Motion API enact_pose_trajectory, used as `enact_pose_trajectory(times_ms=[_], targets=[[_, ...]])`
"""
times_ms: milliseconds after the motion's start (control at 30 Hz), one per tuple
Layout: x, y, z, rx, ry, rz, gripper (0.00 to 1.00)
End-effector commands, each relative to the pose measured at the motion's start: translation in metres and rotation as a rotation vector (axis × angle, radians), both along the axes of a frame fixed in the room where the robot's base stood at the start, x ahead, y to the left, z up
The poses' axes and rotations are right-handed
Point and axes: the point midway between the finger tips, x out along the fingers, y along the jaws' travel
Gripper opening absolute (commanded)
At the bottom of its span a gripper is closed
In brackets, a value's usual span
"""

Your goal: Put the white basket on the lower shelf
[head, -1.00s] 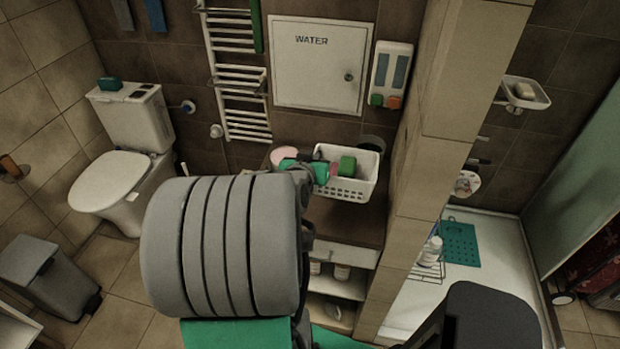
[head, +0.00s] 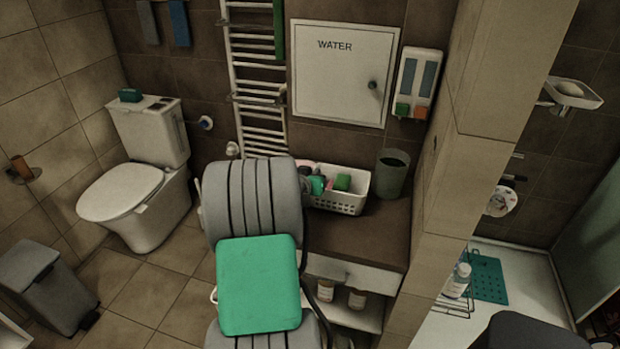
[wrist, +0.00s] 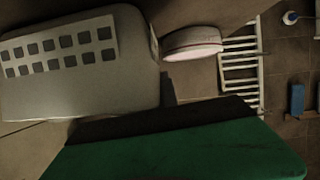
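The white basket (head: 341,201) stands upright on the brown top of a cabinet. It holds a green sponge-like block (head: 343,182) and other small items. My gripper (head: 316,184) is at the basket's left end, mostly behind my grey arm; its fingers cannot be made out, nor whether it touches the basket. In the wrist view the basket's wall with square holes (wrist: 62,88) fills the upper left, above a green surface. The cabinet has a white drawer front above open shelving. Bottles stand on a shelf (head: 368,320); the lower shelf is largely out of view.
A grey-green bin (head: 391,174) stands right of the basket on the cabinet. A pink-white round thing (wrist: 192,42) shows in the wrist view. A tiled pillar (head: 460,170) bounds the cabinet's right side.

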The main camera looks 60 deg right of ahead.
Motion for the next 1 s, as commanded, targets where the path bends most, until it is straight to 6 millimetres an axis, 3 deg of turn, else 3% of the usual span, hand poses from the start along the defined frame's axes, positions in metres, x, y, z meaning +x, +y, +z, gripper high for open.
enact_pose_trajectory(times_ms=[400, 433, 667, 1000], targets=[[-0.0002, -0.0005, -0.0038, -0.004, -0.002, 0.0, 0.0], [-0.0002, -0.0004, -0.0027, -0.002, -0.001, 0.0, 0.06], [-0.0004, -0.0003, -0.0024, -0.002, -0.001, -0.001, 0.25], [-0.0003, -0.0002, 0.0057, -0.002, -0.001, 0.0, 0.26]])
